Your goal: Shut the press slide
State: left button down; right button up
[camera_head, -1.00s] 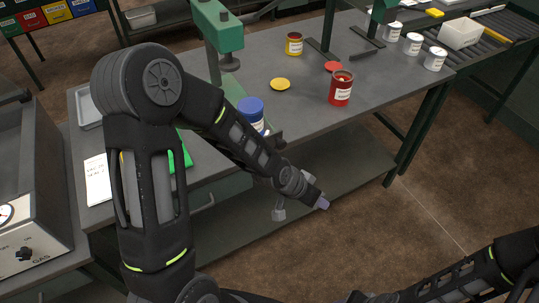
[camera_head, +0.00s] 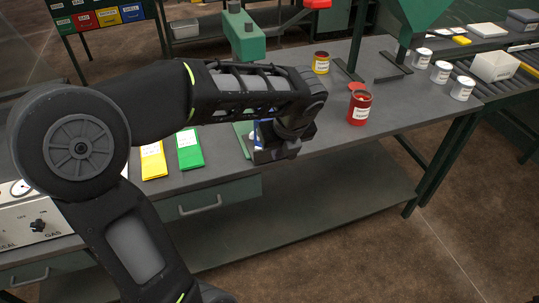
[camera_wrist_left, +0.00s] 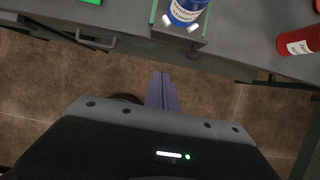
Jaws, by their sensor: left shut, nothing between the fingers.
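The press slide (camera_wrist_left: 181,34) shows in the left wrist view as a dark block with green side edges at the table's front edge, out towards my gripper. A blue jar (camera_wrist_left: 185,10) with a white label stands on it, with two small pale pegs in front. My left gripper (camera_wrist_left: 162,76) is shut and empty, its purple fingers pointing at the slide's front, with a visible gap between. In the head view my left wrist hides most of the slide and jar. The green press head (camera_head: 240,40) stands behind. My right gripper is out of view.
A red jar (camera_head: 359,108) stands on the grey table (camera_head: 325,133) right of the slide. A yellow card (camera_head: 153,161) and green card (camera_head: 190,149) lie to its left. White jars (camera_head: 441,71) stand further right. Open floor lies in front.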

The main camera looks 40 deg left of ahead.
aim_at(268, 156)
pick_arm(q)
jog(key=w+a+f, duration=0.1)
jog(key=a+f, duration=0.1)
jog(key=f, duration=0.1)
jog(key=w+a+f+p, duration=0.1)
jog(key=f, duration=0.2)
jog(key=w+a+f, duration=0.1)
jog(key=a+f, duration=0.1)
jog(key=f, duration=0.1)
jog(key=shift+w+a+f, duration=0.1)
jog(key=shift+w+a, duration=0.2)
jog(key=shift+w, duration=0.1)
jog(key=shift+w+a+f, duration=0.1)
jog(key=shift+w+a, duration=0.2)
jog(key=shift+a, duration=0.05)
